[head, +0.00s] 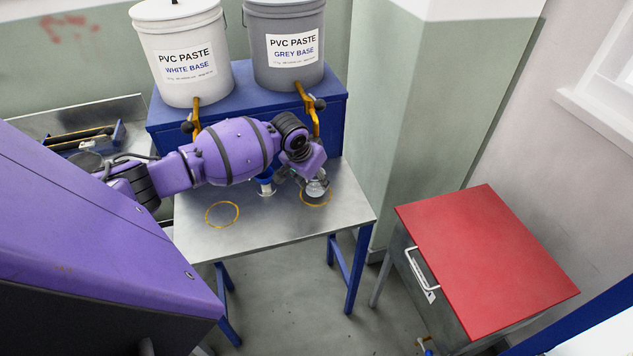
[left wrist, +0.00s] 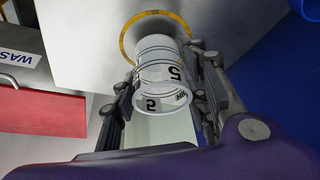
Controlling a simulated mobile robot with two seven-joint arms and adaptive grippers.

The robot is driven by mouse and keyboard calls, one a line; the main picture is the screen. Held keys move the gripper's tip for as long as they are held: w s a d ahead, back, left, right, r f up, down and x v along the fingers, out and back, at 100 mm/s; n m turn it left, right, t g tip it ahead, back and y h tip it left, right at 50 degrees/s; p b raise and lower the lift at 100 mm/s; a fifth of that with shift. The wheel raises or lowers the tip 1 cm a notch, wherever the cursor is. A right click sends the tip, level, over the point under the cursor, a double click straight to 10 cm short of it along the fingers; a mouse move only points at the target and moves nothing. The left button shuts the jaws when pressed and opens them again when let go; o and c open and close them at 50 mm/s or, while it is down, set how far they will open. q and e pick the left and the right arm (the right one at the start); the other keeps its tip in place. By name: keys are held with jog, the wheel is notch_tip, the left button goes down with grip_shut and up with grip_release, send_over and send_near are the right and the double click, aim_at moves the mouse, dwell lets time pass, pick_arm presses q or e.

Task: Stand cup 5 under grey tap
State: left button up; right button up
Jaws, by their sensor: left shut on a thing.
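Cup 5 (left wrist: 162,75) is a pale cup with a dark 5 on its side. My left gripper (left wrist: 165,90) has its two fingers shut around it. In the head view the cup (head: 316,187) is at the right yellow ring (head: 314,203) on the metal table. In the left wrist view the ring (left wrist: 128,42) shows just beyond the cup's far end. I cannot tell whether the cup touches the table. The grey tap (head: 308,108) is the yellow tap on the grey bucket (head: 288,75), above and behind this ring. My right gripper is not in view.
The white bucket (head: 184,80) has its own yellow tap (head: 196,115). Both buckets stand on a blue stand (head: 335,103). The left ring (head: 222,214) on the metal table (head: 270,228) is empty. A red-topped cabinet (head: 487,255) stands to the right.

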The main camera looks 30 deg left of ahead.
pick_arm(q)
jog(key=shift+x, duration=0.8)
jog(key=shift+s, duration=0.15)
jog(key=shift+f, duration=0.15)
jog(key=o, duration=1)
jog(key=shift+s+r, duration=0.15)
jog(key=shift+r, duration=0.4)
jog(key=s, duration=0.8)
jog(key=s+a+p, duration=0.1)
jog(key=s, duration=0.3)
jog(key=shift+r, duration=0.1)
